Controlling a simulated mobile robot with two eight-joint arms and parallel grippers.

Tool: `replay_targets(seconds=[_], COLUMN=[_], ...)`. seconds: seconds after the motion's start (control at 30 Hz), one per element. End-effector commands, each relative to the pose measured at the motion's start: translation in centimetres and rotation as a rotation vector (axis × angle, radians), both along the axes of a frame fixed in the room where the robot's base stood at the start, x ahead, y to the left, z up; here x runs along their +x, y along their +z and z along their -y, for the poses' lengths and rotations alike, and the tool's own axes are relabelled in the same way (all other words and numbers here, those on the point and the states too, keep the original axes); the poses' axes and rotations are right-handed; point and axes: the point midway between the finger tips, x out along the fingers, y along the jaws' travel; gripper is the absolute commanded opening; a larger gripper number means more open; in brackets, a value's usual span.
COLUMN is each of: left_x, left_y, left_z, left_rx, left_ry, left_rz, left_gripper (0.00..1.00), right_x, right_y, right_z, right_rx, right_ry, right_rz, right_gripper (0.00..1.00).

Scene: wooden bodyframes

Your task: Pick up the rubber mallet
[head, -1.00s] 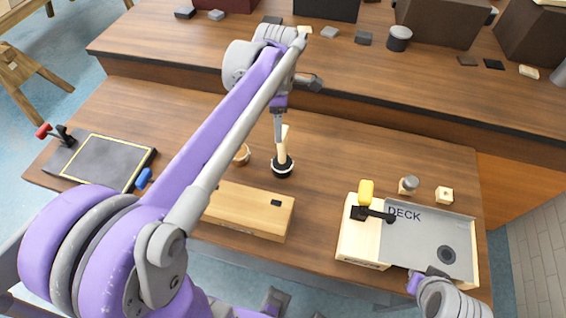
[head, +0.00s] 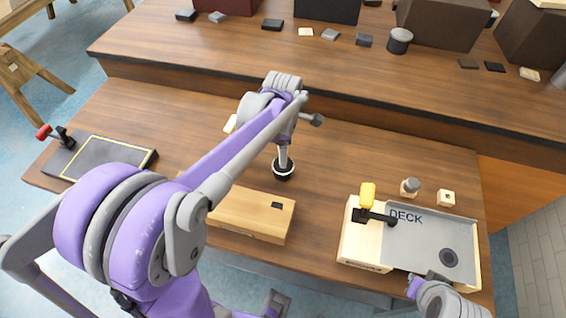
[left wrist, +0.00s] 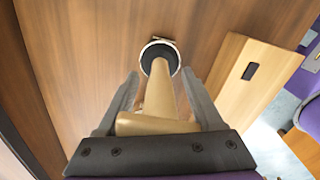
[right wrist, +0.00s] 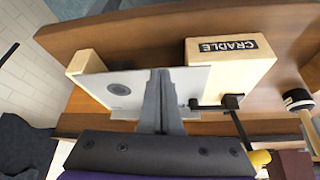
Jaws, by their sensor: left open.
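The rubber mallet (head: 284,170) stands on the bench with its round black, white-banded head down. In the left wrist view its pale wooden handle (left wrist: 161,95) rises towards me from the black head (left wrist: 158,55). My left gripper (head: 283,150) is above the head and hides most of the handle in the head view. In the left wrist view its open fingers (left wrist: 160,85) lie either side of the handle, with gaps visible. My right gripper (right wrist: 161,75) is shut in front of the grey deck plate; whether it touches the plate is unclear.
A wooden block (head: 250,217) lies just in front of the mallet. The cradle box with grey deck (head: 430,235) and a yellow-handled clamp (head: 368,195) are at right. A dark yellow-lined board (head: 90,157) lies at left.

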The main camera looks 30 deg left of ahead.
Motion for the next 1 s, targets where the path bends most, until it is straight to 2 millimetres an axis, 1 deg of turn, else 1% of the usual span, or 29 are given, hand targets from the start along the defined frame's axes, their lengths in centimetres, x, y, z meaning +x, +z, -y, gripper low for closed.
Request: replay_targets(seconds=[0.07,0.1,0.17,0.2,0.43,0.8,0.87,0.97,1.0], left_x=[0.0,0.0,0.0,0.0,0.0,0.0,0.0,0.0,0.0], left_y=[0.0,0.0,0.0,0.0,0.1,0.3,0.7,2.2,3.0], left_z=[0.0,0.0,0.0,0.0,0.0,0.0,0.0,0.0,0.0], left_rx=[0.0,0.0,0.0,0.0,0.0,0.0,0.0,0.0,0.0], left_ry=[0.0,0.0,0.0,0.0,0.0,0.0,0.0,0.0,0.0], left_rz=[0.0,0.0,0.0,0.0,0.0,0.0,0.0,0.0,0.0], left_gripper=[0.66,0.59,0.48,0.41,0.0,0.0,0.0,0.0,0.0], right_x=[0.0,0.0,0.0,0.0,0.0,0.0,0.0,0.1,0.1], right_y=[0.0,0.0,0.0,0.0,0.0,0.0,0.1,0.2,0.3], right_z=[0.0,0.0,0.0,0.0,0.0,0.0,0.0,0.0,0.0], right_rx=[0.0,0.0,0.0,0.0,0.0,0.0,0.0,0.0,0.0], right_ry=[0.0,0.0,0.0,0.0,0.0,0.0,0.0,0.0,0.0], right_rz=[0.0,0.0,0.0,0.0,0.0,0.0,0.0,0.001,0.002], right_gripper=[0.0,0.0,0.0,0.0,0.0,0.0,0.0,0.0,0.0])
